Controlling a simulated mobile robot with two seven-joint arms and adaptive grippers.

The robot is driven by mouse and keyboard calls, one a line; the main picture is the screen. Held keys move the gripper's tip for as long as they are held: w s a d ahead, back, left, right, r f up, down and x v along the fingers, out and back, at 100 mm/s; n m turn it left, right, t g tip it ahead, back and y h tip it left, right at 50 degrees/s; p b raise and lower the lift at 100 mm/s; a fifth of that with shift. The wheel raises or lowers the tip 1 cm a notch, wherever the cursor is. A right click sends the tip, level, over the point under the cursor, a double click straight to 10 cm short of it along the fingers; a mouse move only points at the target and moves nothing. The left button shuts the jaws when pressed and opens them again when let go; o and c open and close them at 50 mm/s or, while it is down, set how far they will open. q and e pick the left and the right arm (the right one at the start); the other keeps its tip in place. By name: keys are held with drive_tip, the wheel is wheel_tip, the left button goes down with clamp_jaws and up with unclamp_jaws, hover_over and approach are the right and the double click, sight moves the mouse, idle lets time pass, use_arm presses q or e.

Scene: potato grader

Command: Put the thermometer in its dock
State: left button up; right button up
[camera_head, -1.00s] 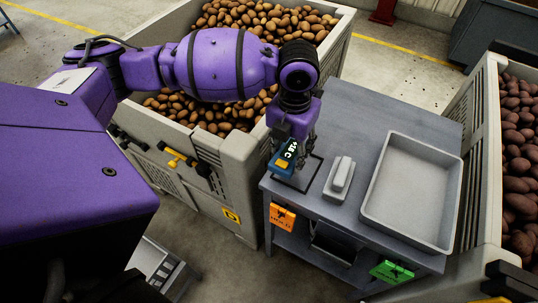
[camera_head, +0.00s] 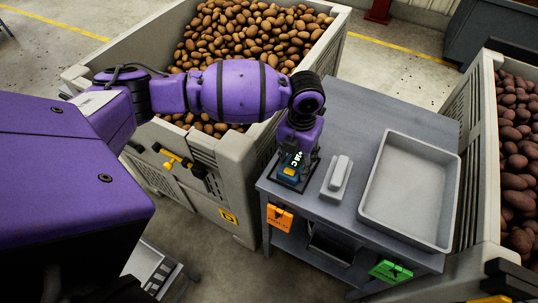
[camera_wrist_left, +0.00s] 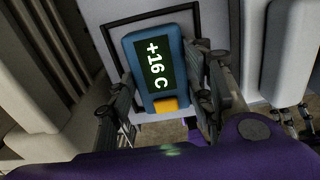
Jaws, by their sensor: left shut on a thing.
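The thermometer (camera_head: 290,171) is a blue block with a dark display and an orange tab. In the left wrist view the thermometer (camera_wrist_left: 154,67) reads +16 C. My left gripper (camera_head: 294,160) is shut on it, with a finger on each side in the left wrist view (camera_wrist_left: 163,92). The thermometer is over a dark square outline (camera_wrist_left: 108,38) at the table's left end. I cannot tell whether it touches the surface. No part is clearly marked as the dock; the outline is partly hidden by the thermometer and gripper. My right gripper is not in view.
A pale block with a raised ridge (camera_head: 336,178) lies just right of the thermometer on the grey table (camera_head: 360,105). An empty grey tray (camera_head: 455,180) is further right. Potato crates (camera_head: 235,180) stand left and right of the table. Orange (camera_head: 280,217) and green (camera_head: 390,271) tags hang at the front.

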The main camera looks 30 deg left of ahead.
sight(295, 162)
use_arm(q)
drive_tip(key=shift+w, duration=0.1)
drive_tip(key=o, duration=1.4)
drive_tip(key=shift+c, duration=0.2)
wheel_tip(295, 162, up, 12)
drive_tip(key=shift+r, duration=0.1)
